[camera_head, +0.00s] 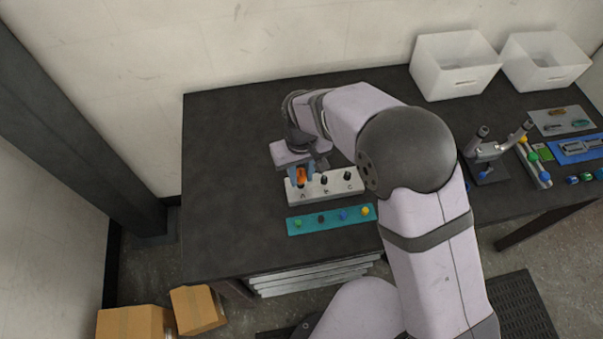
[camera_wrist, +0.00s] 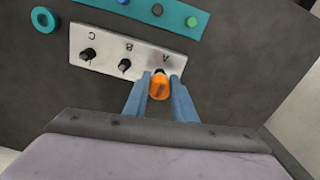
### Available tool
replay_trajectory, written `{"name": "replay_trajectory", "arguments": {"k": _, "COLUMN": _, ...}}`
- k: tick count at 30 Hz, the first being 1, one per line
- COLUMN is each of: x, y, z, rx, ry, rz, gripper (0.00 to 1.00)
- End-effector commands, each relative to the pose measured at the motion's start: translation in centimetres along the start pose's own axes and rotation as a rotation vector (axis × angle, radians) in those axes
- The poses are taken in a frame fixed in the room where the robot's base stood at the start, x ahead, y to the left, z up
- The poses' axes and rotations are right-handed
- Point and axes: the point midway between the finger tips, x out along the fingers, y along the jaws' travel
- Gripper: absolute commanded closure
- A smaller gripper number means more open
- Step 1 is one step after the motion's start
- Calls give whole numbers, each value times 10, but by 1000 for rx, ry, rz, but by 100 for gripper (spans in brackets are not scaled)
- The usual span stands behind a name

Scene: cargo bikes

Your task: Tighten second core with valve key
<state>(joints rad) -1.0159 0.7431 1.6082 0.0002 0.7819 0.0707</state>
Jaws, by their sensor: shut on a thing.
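My gripper (camera_head: 301,176) is shut on an orange valve key (camera_head: 301,174), which also shows between the blue fingers in the wrist view (camera_wrist: 159,87). The key stands at position A of a white block (camera_head: 335,187) with positions marked A, B and C. The key's lower end meets the dark valve at A; how far it is seated is hidden. Dark valves stand at B (camera_wrist: 125,65) and C (camera_wrist: 88,54), uncovered. A teal strip (camera_head: 304,223) in front of the block carries green, dark, blue and yellow caps.
A teal ring (camera_wrist: 44,19) lies beside the block in the wrist view. White bins (camera_head: 455,66) stand at the back right. A grey stand (camera_head: 485,160), trays and small parts occupy the right side. The table's left part is clear.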

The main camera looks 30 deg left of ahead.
Motion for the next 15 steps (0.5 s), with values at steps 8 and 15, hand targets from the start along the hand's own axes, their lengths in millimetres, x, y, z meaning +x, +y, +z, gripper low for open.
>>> {"name": "replay_trajectory", "arguments": {"k": 8, "x": 7, "y": 1, "z": 6, "rx": 343, "ry": -18, "rz": 5, "gripper": 100}}
{"name": "replay_trajectory", "arguments": {"k": 15, "x": 7, "y": 1, "z": 6, "rx": 650, "ry": -17, "rz": 9, "gripper": 100}}
